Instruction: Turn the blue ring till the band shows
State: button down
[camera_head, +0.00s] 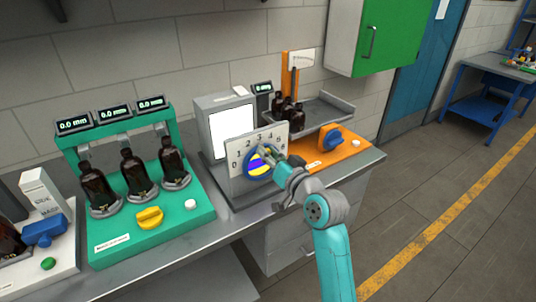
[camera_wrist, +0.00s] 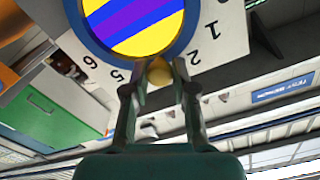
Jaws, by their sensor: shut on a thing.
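The blue ring (camera_head: 246,165) sits on a white number plate (camera_head: 236,150) on the bench; it also fills the top of the wrist view (camera_wrist: 96,45). My gripper (camera_head: 272,163) reaches the ring from the right. In the head view my gripper covers part of the ring.
A green stand (camera_head: 110,250) with several amber bottles and a yellow knob is at the left. An orange station (camera_head: 345,153) with a blue knob and a tray of dark bottles (camera_head: 290,108) is right of the plate. A grey box with a white screen (camera_head: 232,125) stands behind. Floor at right is clear.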

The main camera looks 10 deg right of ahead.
jog(key=c, duration=0.9)
grip_release()
jog(key=shift+c, duration=0.2)
jog(key=v, duration=1.2)
